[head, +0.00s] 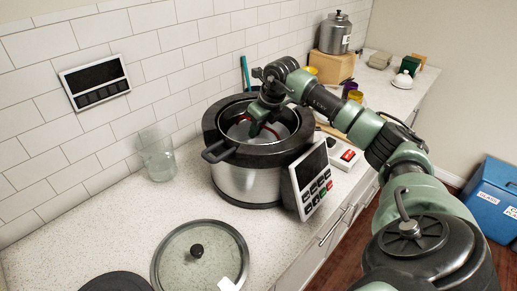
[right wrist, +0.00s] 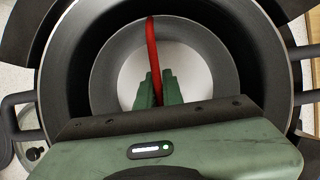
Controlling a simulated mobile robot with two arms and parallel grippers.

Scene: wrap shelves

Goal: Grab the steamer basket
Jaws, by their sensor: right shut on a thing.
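The steamer basket (right wrist: 105,75) appears as a grey round insert with a pale bottom, inside the dark-rimmed pot (head: 248,184). Its thin red handle (right wrist: 152,45) stands across the middle in the right wrist view. A bit of red also shows at the fingers in the head view. My right gripper (right wrist: 156,90) reaches down into the pot from above, its green fingers shut on the red handle. The palm hides the near part of the basket. My left gripper is in neither view.
A glass lid (head: 185,258) lies on the counter in front of the pot. A clear glass (head: 158,158) stands at its left. A control panel (head: 310,180) leans at its front right. A blue bin (head: 490,195) stands on the floor at the right.

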